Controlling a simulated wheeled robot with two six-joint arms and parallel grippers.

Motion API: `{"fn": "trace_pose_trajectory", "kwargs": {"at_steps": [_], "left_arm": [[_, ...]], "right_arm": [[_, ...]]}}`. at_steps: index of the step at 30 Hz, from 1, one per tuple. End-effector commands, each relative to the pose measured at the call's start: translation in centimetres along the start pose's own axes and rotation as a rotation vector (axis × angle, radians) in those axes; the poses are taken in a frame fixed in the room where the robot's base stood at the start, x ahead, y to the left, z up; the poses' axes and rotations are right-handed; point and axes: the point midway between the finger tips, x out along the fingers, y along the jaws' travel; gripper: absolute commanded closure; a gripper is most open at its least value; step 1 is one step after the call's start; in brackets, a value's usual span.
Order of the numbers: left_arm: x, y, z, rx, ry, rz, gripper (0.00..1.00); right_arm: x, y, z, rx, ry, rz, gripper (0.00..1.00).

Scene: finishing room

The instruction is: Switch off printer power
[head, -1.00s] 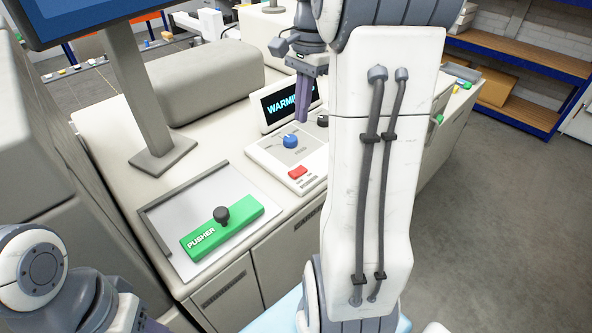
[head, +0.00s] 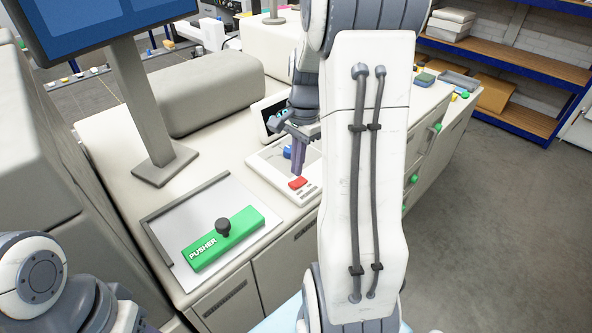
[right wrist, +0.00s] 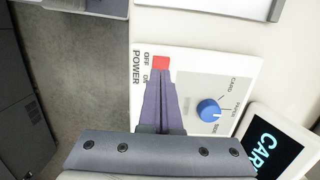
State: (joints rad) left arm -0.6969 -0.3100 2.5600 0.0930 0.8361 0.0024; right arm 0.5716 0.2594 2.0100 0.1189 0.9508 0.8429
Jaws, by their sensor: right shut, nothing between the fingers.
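The printer's control panel (head: 283,185) is a white plate on the cream machine top. A red power switch (head: 298,183) sits at its near end, and a blue knob (head: 288,152) is farther back. In the right wrist view the red switch (right wrist: 160,62) is beside the words OFF, ON and POWER. My right gripper (head: 298,170) is shut and empty, pointing down at the panel. Its fingertips (right wrist: 160,72) are at the switch's edge in the wrist view; I cannot tell whether they touch. The display (right wrist: 275,148) behind shows letters starting "CAR". My left arm shows at lower left, its gripper hidden.
A green block labelled PUSHER (head: 226,238) with a black knob lies on a grey tray (head: 178,218) left of the panel. A monitor stand (head: 165,165) rises behind it. Shelves (head: 500,75) stand at the back right, past open floor.

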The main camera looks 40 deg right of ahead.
Motion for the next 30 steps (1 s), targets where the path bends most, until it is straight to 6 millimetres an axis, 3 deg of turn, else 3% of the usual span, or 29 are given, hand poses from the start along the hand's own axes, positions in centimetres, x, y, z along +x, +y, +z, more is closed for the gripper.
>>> {"fn": "trace_pose_trajectory", "kwargs": {"at_steps": [8, 30], "left_arm": [[-0.8, 0.1, 0.0, -0.001, 0.0, 0.0, 0.5], [-0.7, 0.1, 0.0, 0.0, 0.0, 0.0, 0.5]], "right_arm": [[2.6, 0.0, 0.1, 0.0, 0.0, 0.001, 1.0], [3.4, 0.0, 0.1, 0.001, 0.0, 0.0, 1.0]]}}
